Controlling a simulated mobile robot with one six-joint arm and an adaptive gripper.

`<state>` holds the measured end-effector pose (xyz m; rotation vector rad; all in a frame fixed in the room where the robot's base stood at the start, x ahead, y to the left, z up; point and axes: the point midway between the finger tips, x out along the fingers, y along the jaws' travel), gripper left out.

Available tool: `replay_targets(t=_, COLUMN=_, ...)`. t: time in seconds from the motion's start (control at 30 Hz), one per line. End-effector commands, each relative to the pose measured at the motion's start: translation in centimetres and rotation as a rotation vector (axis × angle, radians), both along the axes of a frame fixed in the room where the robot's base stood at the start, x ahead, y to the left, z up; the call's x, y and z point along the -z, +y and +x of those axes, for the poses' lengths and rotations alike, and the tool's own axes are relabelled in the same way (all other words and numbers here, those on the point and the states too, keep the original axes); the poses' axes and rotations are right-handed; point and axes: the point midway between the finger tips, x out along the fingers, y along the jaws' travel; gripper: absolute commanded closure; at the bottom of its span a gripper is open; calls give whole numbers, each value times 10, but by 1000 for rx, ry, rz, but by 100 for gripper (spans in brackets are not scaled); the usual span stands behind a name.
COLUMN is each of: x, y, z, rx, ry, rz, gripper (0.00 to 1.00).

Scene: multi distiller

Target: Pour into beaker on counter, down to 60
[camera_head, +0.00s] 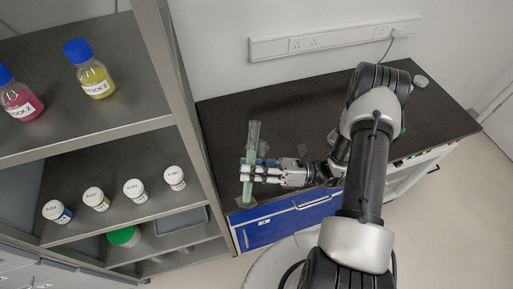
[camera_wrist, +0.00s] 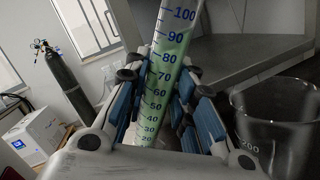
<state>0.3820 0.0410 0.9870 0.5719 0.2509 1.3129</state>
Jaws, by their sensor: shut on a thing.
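A clear graduated cylinder (camera_head: 253,138) with green liquid is held by my gripper (camera_head: 250,172), roughly upright near the counter's front-left edge. In the wrist view the cylinder (camera_wrist: 165,45) shows blue marks from 20 to 100. The green reaches roughly the 80 to 90 marks; the exact level is unclear. My gripper (camera_wrist: 165,95) is shut around the cylinder with its blue-padded fingers. A clear glass beaker (camera_wrist: 275,115) marked 200 stands to the right of the fingers in the wrist view. It is not clear in the head view.
The dark counter (camera_head: 300,115) is mostly bare beyond my arm. A shelf unit (camera_head: 165,60) stands close on the left, with stock bottles (camera_head: 95,80) and several white-capped jars (camera_head: 135,190). A wall socket strip (camera_head: 330,40) runs behind. A gas cylinder (camera_wrist: 70,95) shows far back.

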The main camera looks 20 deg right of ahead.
Motion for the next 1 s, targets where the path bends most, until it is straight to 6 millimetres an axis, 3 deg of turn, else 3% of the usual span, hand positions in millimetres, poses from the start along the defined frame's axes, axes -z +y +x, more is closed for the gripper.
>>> replay_targets(t=1.0, x=31, y=13, z=-25, rx=0, ry=453, rz=236, gripper=100)
